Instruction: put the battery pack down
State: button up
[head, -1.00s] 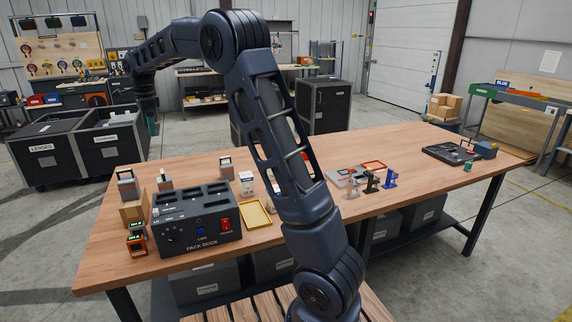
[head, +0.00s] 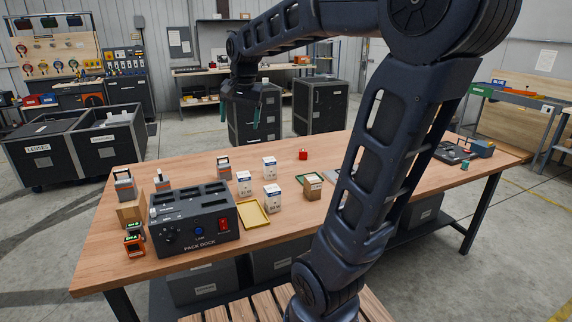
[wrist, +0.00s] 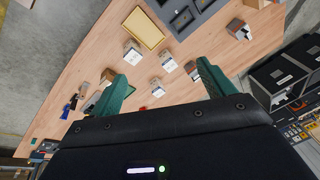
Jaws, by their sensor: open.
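Three grey packs with handles and reddish bands look like battery packs. One (head: 124,185) stands on a cardboard box left of the pack dock (head: 196,222). Another (head: 161,181) is behind the dock, and a third (head: 224,167) stands farther back on the table. I cannot tell which one the task means. My gripper (head: 240,110) is up beyond the table's far edge, open, with teal fingers apart. In the wrist view nothing is held between the fingers (wrist: 163,88).
White cartons (head: 270,167) stand mid-table beside a yellow tray (head: 253,215). An orange device (head: 135,241) is left of the dock. My arm hides part of the right side.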

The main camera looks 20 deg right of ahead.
jog(key=s+d+f+n, duration=0.2)
jog(key=s+d+f, duration=0.2)
jog(key=s, duration=0.4)
jog(key=s+d+f+n+t, duration=0.1)
jog(key=s+d+f+n, duration=0.2)
jog(key=s, duration=0.6)
notch_tip(320, 180, down, 2)
jog(key=shift+s+d+f+n+t+h, duration=0.1)
jog(key=shift+s+d+n+t+h, duration=0.2)
jog(key=shift+d+h, duration=0.1)
jog(key=shift+o, duration=0.5)
jog(key=shift+a, duration=0.1)
jog(key=o, duration=0.3)
jog(key=shift+w, duration=0.1)
jog(key=w+d+f+t, duration=0.1)
jog(key=w+d+f, duration=0.3)
jog(key=w, duration=0.7)
jog(key=w+d+f+t, duration=0.1)
jog(key=w+d+f, duration=0.3)
jog(key=w, duration=0.7)
jog(key=w+d+f+t, duration=0.2)
jog(key=w+d+f, duration=0.3)
jog(key=w, duration=0.7)
notch_tip(320, 180, down, 2)
jog(key=shift+f, duration=0.1)
jog(key=shift+f, duration=0.1)
